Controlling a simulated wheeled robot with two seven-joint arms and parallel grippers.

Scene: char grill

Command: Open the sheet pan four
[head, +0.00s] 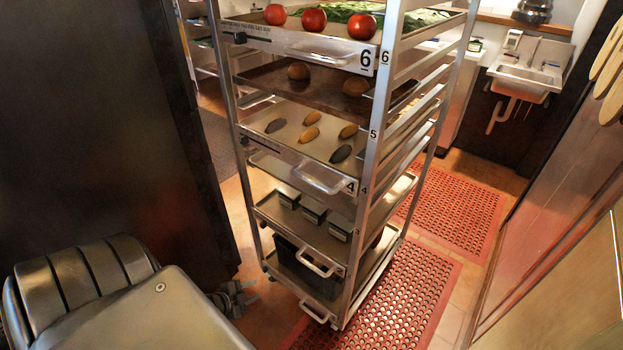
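Sheet pan four (279,151) is a metal tray in the tall rack, with a "4" on its front right corner and a bar handle (325,182) on its front edge. It carries several yellow and dark oblong foods. The pan sits in its slot, and its front lies about level with the rack posts. My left gripper (250,291) is low and left of the rack, partly behind my own arm. Its small dark fingers look apart and empty, and it does not touch the pan or the handle. My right gripper is out of view.
The metal rack (366,215) also holds pan six (300,40) with tomatoes, a brown tray (270,82) with buns, and lower pans with small containers. A dark panel (90,120) stands left. Red mats (455,215) lie right; a sink (525,75) is behind.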

